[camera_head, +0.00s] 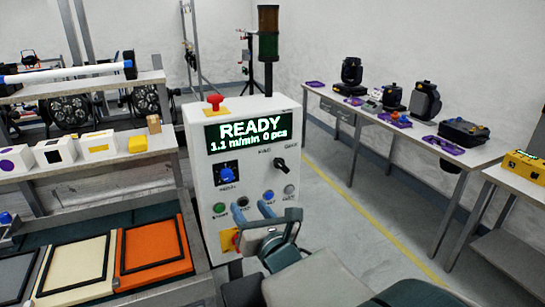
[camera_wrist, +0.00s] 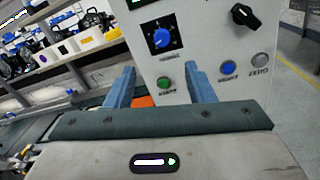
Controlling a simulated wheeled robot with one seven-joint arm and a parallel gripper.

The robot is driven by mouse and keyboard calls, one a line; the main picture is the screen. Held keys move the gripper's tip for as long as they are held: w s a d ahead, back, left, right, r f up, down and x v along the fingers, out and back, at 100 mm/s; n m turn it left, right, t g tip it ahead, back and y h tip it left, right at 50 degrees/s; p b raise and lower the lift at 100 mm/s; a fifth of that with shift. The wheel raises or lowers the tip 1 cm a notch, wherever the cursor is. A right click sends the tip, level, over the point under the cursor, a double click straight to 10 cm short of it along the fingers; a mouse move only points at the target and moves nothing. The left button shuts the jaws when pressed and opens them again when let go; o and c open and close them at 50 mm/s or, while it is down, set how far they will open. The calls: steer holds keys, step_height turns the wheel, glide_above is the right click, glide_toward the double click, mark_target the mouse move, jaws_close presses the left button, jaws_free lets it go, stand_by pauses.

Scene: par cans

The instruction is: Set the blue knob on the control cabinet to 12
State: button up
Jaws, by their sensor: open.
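The control cabinet (camera_head: 254,160) is a white box in the middle of the head view, with a lit display (camera_head: 248,132) reading "READY 1.1 m/min 0 pcs". The blue knob (camera_head: 227,174) sits on a dark dial at the left of its front, below the display. It also shows in the wrist view (camera_wrist: 161,38), above the fingers. Its scale numbers are too small to read. My gripper (camera_head: 252,209) is in front of the cabinet's lower part, below and right of the knob. Its two blue fingers are apart with nothing between them, and the wrist view shows them too (camera_wrist: 160,82).
A black selector switch (camera_head: 280,165), a red mushroom button (camera_head: 215,101) and several push buttons, among them a green one (camera_head: 219,209) and a blue one (camera_head: 268,195), are on the cabinet. A conveyor with orange (camera_head: 153,252) and cream panels lies left. Floor is clear right.

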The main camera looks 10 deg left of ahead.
mark_target(229, 178)
steer(key=p+x, duration=0.1)
steer(key=x, duration=0.3)
steer(key=p+x, duration=0.1)
steer(key=x, duration=0.4)
steer(key=f+p+x, duration=0.1)
steer(key=x, duration=0.3)
steer(key=shift+w, duration=0.15)
steer(key=c, duration=1)
